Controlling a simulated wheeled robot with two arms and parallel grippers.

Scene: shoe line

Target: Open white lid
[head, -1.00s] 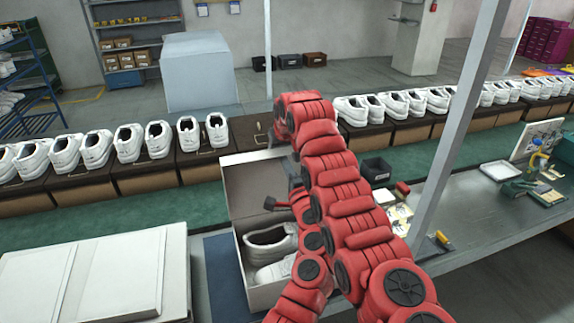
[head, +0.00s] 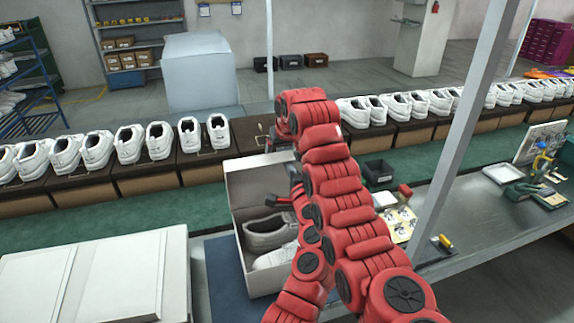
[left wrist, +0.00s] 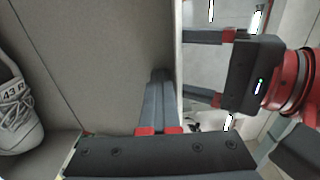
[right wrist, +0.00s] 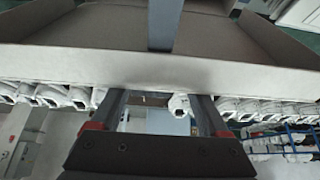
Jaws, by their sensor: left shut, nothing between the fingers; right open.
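An open shoe box (head: 243,262) holds a pair of white shoes (head: 270,235). Its pale lid (head: 250,186) stands raised at the box's far side. My left gripper (head: 272,201) is shut and empty, over the box in front of the lid. In the left wrist view its closed fingers (left wrist: 158,78) point along the grey-brown inner faces, with a shoe (left wrist: 18,110) at left. My right gripper (left wrist: 188,64) is open, on the other side of a thin panel edge. In the right wrist view its spread fingers (right wrist: 161,96) are at the panel's edge (right wrist: 60,65). The head view hides it behind my arm.
A row of white shoes (head: 98,150) on dark boxes runs along the green line behind. A closed white box (head: 118,275) lies at left. A small black bin (head: 377,172) and a grey bench (head: 470,225) with tools are at right. A metal post crosses the right side.

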